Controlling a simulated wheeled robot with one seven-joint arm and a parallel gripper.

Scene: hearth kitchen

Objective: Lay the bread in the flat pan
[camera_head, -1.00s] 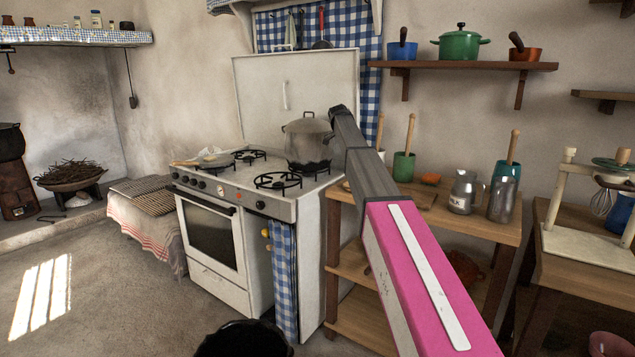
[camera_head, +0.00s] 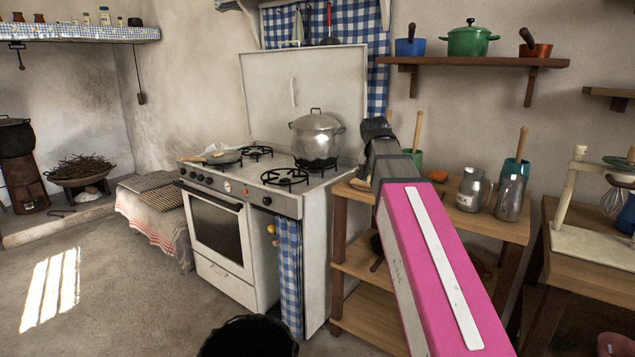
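A flat pan (camera_head: 222,157) with a light wooden handle sits on the left burner of the white stove (camera_head: 288,205), and something pale lies by it. I cannot make out any bread for certain; a small orange-brown item (camera_head: 438,176) lies on the wooden shelf unit to the right of the stove, too small to identify. My pink and grey arm reaches up from the lower right, its dark end in front of that shelf unit. My gripper's fingers are hidden behind the arm, so whether they are open or shut does not show.
A large lidded metal pot (camera_head: 316,140) stands on the stove's back right burner. Metal jugs (camera_head: 471,190) and utensil pots crowd the shelf unit (camera_head: 505,222). A black bucket (camera_head: 248,337) stands on the floor in front.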

